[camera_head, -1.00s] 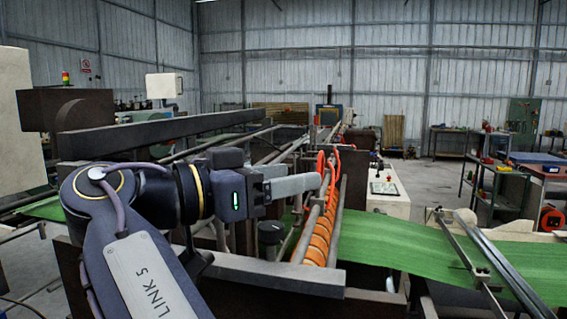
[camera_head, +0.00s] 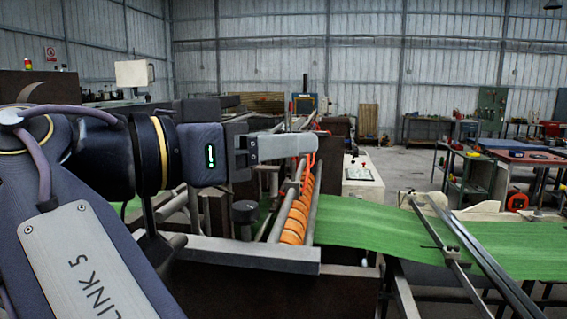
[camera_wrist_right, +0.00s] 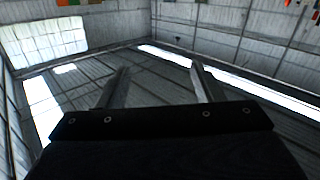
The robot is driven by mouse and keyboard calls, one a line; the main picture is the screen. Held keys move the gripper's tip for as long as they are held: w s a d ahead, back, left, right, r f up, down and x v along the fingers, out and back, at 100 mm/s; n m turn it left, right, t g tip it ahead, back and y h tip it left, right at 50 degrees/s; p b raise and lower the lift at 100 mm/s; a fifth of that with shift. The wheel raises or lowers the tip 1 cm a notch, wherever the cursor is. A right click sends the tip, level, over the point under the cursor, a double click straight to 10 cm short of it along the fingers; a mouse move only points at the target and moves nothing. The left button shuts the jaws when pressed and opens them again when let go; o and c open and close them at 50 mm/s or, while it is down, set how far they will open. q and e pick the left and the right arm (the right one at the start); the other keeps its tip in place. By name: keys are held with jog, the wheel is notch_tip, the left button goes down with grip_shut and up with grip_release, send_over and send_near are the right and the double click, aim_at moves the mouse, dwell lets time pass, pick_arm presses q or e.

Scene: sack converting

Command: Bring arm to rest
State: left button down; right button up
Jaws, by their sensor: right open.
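An orange-banded roller (camera_head: 297,215) and a dark machine frame (camera_head: 250,252) lie just below the gripper. A green web (camera_head: 365,228) runs to the right under metal rails (camera_head: 465,240). A control panel (camera_head: 362,172) and workbenches (camera_head: 520,158) stand farther back.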

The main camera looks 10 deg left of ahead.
jog(key=w+d+f+n+g+y, duration=0.1)
jog(key=w+d+f+n+g, duration=0.15)
jog(key=w+d, duration=0.35)
jog(key=w+d+f+n+g+y, duration=0.1)
jog(key=w+d+f, duration=0.3)
jog(key=w+d, duration=0.25)
jog(key=w+d+f+n+g+y, duration=0.25)
jog(key=d+f+y, duration=0.25)
jog(key=d+f, duration=0.85)
jog(key=s+d+f+n+g+y, duration=0.1)
jog(key=s+d+f+y, duration=0.25)
jog(key=d+f, duration=0.35)
jog(key=s+a+f+y, duration=0.2)
jog(key=s+f+y, duration=0.1)
jog(key=s+f, duration=0.5)
jog(key=s+a+f+y, duration=0.3)
jog(key=s+f, duration=0.6)
jog(key=s, duration=0.5)
jog(key=shift+s+a+f+m+t, duration=0.25)
jog(key=shift+s+a+m+t, duration=0.05)
jog(key=shift+s+a, duration=0.1)
